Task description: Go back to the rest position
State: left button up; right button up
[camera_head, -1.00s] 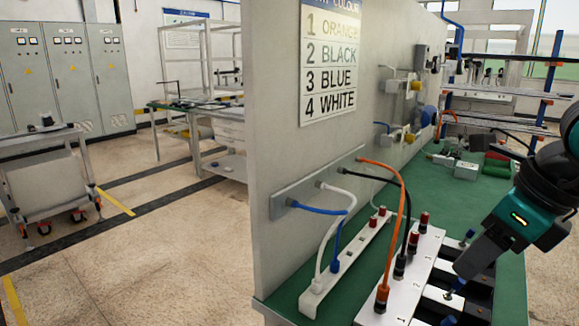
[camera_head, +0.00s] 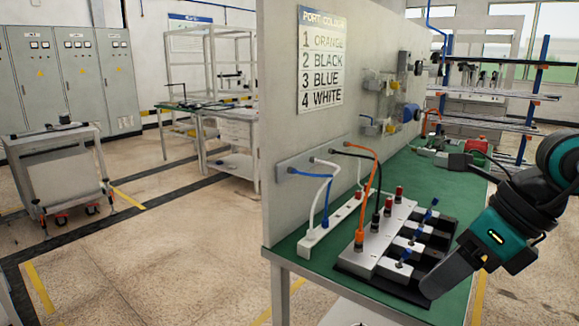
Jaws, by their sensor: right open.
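My right gripper (camera_head: 446,274) hangs at the right, near the front right corner of the green bench top. Its dark finger end points down and left, beside the black base of the port block (camera_head: 375,239); no object shows in it. I cannot tell if it touches the base. An orange cable (camera_head: 373,195) and a black cable (camera_head: 379,188) run from the wall panel to plugs on the block. Blue (camera_head: 312,174) and white cables (camera_head: 328,165) go to a white strip (camera_head: 331,226) behind it. My left gripper is out of view.
The upright panel (camera_head: 285,100) carries a port colour sign (camera_head: 321,58) listing orange, black, blue and white. Fittings and tools lie at the bench's far end. A metal cart (camera_head: 65,165) stands at the left. The floor between cart and bench is clear.

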jog(key=s+a+r+m+y+p, duration=0.1)
jog(key=a+m+y, duration=0.6)
jog(key=a+y, duration=0.75)
jog(key=w+d+f+m+t+h+p, duration=0.15)
jog(key=d+f+m+t+h, duration=0.55)
jog(key=m, duration=0.7)
jog(key=w+d+f+m+t+h, duration=0.25)
jog(key=f+m+t+h, duration=0.35)
jog(key=f+m+t, duration=0.5)
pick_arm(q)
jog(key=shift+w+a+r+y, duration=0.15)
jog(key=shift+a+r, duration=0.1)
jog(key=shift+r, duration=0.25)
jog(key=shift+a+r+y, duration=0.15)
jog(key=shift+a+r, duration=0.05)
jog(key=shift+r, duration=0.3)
pick_arm(e)
jog(key=s+d+f+m+g+h, duration=0.1)
jog(key=s+f+m+g, duration=0.3)
jog(key=f, duration=0.4)
jog(key=s+d+f+m+g+h, duration=0.1)
jog(key=s+f+m+g+h, duration=0.3)
jog(key=s+f, duration=0.4)
jog(key=shift+d+m+g, duration=0.2)
jog(key=shift+m+g, duration=0.6)
jog(key=shift+m, duration=0.1)
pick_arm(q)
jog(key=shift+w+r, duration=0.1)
